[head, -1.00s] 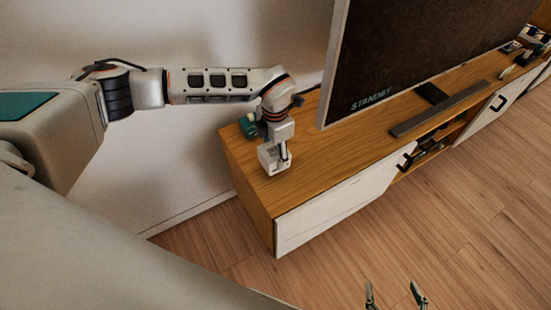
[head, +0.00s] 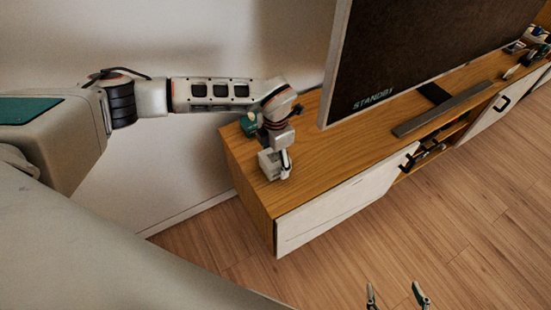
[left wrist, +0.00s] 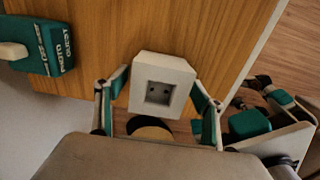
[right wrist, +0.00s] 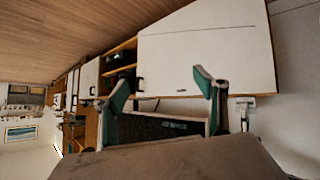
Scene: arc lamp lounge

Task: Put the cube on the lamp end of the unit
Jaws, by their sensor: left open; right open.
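The cube (left wrist: 150,66) is white with a square recess in one face. It rests on the near left end of the wooden unit (head: 318,152) in the head view, where the cube (head: 267,165) is partly covered by my left gripper (head: 276,163). In the left wrist view my left gripper (left wrist: 160,88) is open, with one finger on each side of the cube. Contact with the fingers cannot be told. My right gripper (head: 396,292) is open and empty, low over the floor; its fingers (right wrist: 161,82) also show in the right wrist view. No lamp is visible.
A teal box with lettering (left wrist: 42,47) lies on the unit near the cube, by the wall. Small items (head: 536,38) crowd the far end. The wood top around the cube is mostly bare.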

